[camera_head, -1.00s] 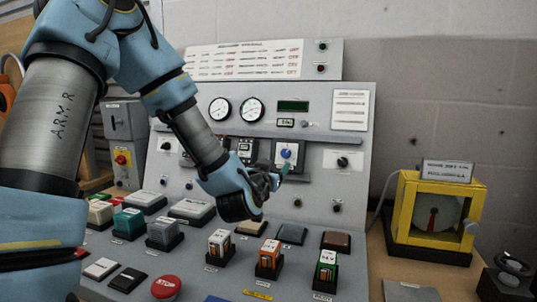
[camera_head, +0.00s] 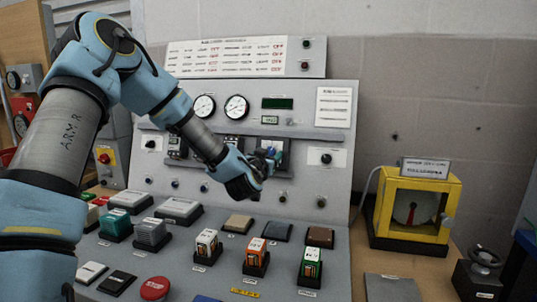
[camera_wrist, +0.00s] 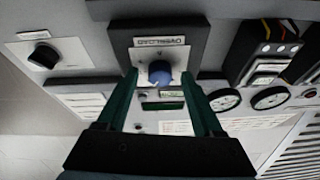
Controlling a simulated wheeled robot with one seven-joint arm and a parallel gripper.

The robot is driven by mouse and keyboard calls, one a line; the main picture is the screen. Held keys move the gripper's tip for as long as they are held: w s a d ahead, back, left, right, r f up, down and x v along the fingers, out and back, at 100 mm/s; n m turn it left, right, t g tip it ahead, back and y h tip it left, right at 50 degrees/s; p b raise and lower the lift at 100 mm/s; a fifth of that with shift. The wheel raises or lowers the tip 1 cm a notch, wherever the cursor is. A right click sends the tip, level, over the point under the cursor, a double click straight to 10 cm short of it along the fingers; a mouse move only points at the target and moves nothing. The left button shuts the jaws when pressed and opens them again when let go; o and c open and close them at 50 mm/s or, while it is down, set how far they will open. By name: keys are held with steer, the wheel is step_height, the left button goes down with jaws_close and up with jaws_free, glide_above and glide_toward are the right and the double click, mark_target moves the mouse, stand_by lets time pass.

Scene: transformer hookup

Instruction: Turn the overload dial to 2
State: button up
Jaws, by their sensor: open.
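The overload dial is a blue knob on a dark, labelled block on the sloping panel. In the wrist view the dial (camera_wrist: 160,73) sits between the tips of my two green fingers, with its label plate above it. My gripper (camera_wrist: 158,78) is open, one finger to each side of the knob. I cannot tell whether either finger touches it. In the head view my gripper (camera_head: 268,161) is right in front of the dial block and hides most of the knob. The dial's scale marks are too small to read.
A black rotary knob (camera_head: 326,158) on a white plate lies right of the dial. Two round gauges (camera_head: 236,107) and a small display (camera_head: 270,119) are above. Several fuse blocks and buttons fill the lower desk. A yellow-framed meter box (camera_head: 416,207) stands at right.

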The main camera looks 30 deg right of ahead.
jaws_close()
stand_by(0.4)
